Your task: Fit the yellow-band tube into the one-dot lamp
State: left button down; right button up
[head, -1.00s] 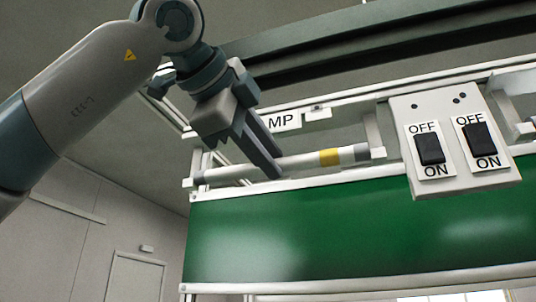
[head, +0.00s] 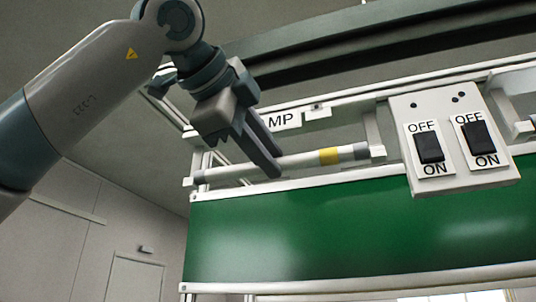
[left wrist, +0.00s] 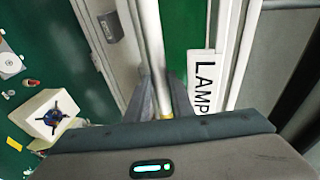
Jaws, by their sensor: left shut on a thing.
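The yellow-band tube (head: 300,160) is white with grey ends and a yellow band towards its right end. It lies nearly level along the lamp frame, between the left end holder (head: 190,182) and the right end holder (head: 375,140). I cannot tell whether its ends are seated in them. My left gripper (head: 268,168) is shut on the tube, left of the band. The tube also shows in the left wrist view (left wrist: 153,40), running between the fingers (left wrist: 162,95). One dot marks the left switch on the panel (head: 440,190) beside this lamp. My right gripper is not in view.
A LAMP sign (left wrist: 205,80) sits on the rail, partly hidden by my gripper in the head view. A green board (head: 300,235) hangs below. The panel has two OFF/ON switches; two dots mark the right one. Another fixture (head: 525,125) begins at the right edge.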

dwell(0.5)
pick_arm(q)
jog(key=shift+f+b, duration=0.1)
jog(key=shift+b, duration=0.25)
jog(key=shift+s+a, duration=0.1)
dwell(0.7)
jog(key=c, duration=1.5)
grip_release()
jog(key=shift+o, duration=0.2)
jog(key=shift+s+a+f, duration=0.1)
jog(key=shift+s+a, duration=0.05)
jog(key=shift+s, duration=0.05)
